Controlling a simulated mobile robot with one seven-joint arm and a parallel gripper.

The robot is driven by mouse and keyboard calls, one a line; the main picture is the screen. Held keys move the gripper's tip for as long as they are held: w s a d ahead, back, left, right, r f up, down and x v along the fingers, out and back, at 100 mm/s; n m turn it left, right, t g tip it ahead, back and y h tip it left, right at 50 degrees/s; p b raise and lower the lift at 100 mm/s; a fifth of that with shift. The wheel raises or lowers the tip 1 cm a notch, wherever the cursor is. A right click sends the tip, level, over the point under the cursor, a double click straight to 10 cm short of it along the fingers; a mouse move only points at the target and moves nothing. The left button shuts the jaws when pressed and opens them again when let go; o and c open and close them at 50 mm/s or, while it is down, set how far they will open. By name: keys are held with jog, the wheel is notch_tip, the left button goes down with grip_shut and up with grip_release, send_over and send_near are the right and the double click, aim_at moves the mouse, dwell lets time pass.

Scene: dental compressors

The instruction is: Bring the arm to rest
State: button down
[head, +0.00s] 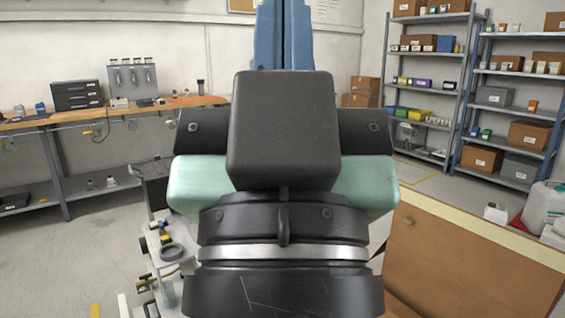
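Large parts in black, mint green and blue fill the middle of the head view, with a silver band low down; I take them to be links of my own arm, close to the camera. A blue upright part rises behind the black block to the top edge. I cannot make out my gripper's fingers anywhere, so the gripper is not seen. The arm hides much of the floor and wall behind it.
A wooden workbench (92,117) with tools runs along the left wall. Metal shelves (428,88) with boxes and bins stand at the back right. A brown cabinet (455,255) is close at the right. A cluttered cart (160,255) is at lower left. Some floor (60,255) is clear.

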notch_tip(320, 180, up, 28)
jog(key=p, duration=2.6)
jog(key=shift+r, duration=0.15)
jog(key=c, duration=1.6)
grip_release()
jog(key=shift+r+p, duration=0.2)
jog(key=shift+p, duration=0.1)
jog(key=c, duration=1.3)
grip_release()
jog(key=shift+r, duration=0.1)
jog(key=o, duration=0.5)
jog(key=shift+c, duration=0.2)
jog(key=shift+o, duration=0.2)
jog(key=shift+a, duration=0.1)
